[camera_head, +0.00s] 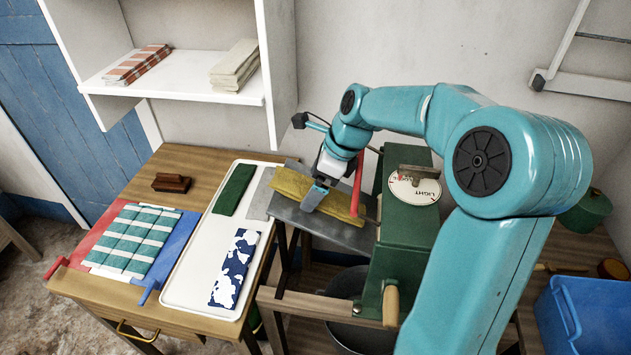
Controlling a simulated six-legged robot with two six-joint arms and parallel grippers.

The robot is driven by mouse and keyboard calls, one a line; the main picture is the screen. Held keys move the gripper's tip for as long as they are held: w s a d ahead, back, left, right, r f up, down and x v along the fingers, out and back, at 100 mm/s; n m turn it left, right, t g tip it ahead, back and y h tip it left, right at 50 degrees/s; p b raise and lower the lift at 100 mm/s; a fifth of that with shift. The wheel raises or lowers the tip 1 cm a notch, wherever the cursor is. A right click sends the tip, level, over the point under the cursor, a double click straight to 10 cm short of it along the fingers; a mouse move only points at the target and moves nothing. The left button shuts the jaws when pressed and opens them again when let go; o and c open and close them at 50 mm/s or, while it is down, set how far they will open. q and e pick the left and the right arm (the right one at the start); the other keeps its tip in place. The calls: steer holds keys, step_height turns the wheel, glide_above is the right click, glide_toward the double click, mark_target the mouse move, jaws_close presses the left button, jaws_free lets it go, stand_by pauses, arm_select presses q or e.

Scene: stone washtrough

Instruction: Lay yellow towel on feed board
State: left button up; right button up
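The yellow towel (290,184) is a folded strip lying along the back part of the grey feed board (340,233), in front of the green machine. Its left end reaches the board's left edge, near the white tray. My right gripper (314,199) comes down from above onto the middle of the towel, with its fingertips at the cloth. Only one finger shows clearly, so I cannot tell whether it grips the towel. The gripper and wrist hide part of the towel's right half. My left gripper is not in view.
The green machine (407,239) with a dial stands right of the board, a dark bucket (352,335) below. The white tray (207,261) holds green and blue-white cloths. Left are a striped cloth (134,238) and a brown brush (171,183). A blue crate (580,322) is at right.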

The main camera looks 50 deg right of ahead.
steer(key=p+v, duration=0.1)
steer(key=v, duration=1.5)
steer(key=shift+s, duration=0.15)
steer(key=shift+r, duration=0.15)
